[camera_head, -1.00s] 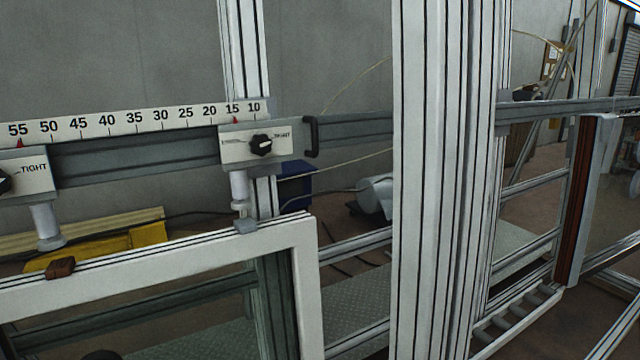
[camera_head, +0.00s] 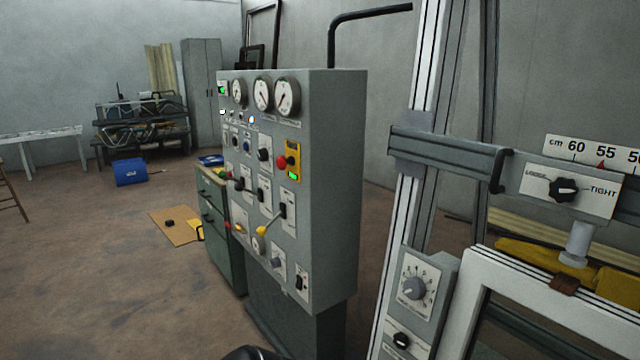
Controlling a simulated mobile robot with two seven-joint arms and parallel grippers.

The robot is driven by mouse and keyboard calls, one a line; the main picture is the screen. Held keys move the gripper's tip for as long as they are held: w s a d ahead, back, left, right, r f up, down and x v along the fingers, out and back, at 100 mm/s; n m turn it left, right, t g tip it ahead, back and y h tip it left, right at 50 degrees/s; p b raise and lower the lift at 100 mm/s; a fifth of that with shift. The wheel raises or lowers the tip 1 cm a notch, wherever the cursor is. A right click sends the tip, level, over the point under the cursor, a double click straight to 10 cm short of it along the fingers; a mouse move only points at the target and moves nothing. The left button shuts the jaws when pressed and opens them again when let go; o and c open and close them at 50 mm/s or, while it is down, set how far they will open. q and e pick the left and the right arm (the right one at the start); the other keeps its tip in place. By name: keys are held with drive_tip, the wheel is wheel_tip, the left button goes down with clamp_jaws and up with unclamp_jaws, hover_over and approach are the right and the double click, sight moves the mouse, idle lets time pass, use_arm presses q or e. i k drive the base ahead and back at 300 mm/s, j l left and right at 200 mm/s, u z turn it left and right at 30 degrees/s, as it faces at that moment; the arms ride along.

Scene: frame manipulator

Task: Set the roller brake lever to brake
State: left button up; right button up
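A grey control cabinet (camera_head: 338,190) stands in the middle of the view, its panel turned to the left. A lever with a yellow knob (camera_head: 262,231) sticks out low on that panel. Several black-handled switches, such as one at the right edge of the panel (camera_head: 283,210), sit around it. Their labels are too small to read, so I cannot tell which one is the roller brake lever. Neither gripper is in view; a dark rounded shape (camera_head: 250,353) at the bottom edge cannot be made out.
The metal frame machine with its white window frame (camera_head: 520,285) and LOOSE/TIGHT knob (camera_head: 563,189) fills the right. A dial box (camera_head: 415,290) is mounted on its post. A green drawer unit (camera_head: 222,235) stands behind the cabinet. Open floor (camera_head: 110,270) lies to the left.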

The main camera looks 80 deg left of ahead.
sight(238, 187)
drive_tip(key=u, duration=2.95)
drive_tip(key=i+u, duration=0.1)
drive_tip(key=i+j+z, duration=0.25)
drive_tip(key=i+j, duration=0.45)
drive_tip(key=i, duration=0.4)
drive_tip(key=i+j+z, duration=0.25)
drive_tip(key=i+j, duration=0.7)
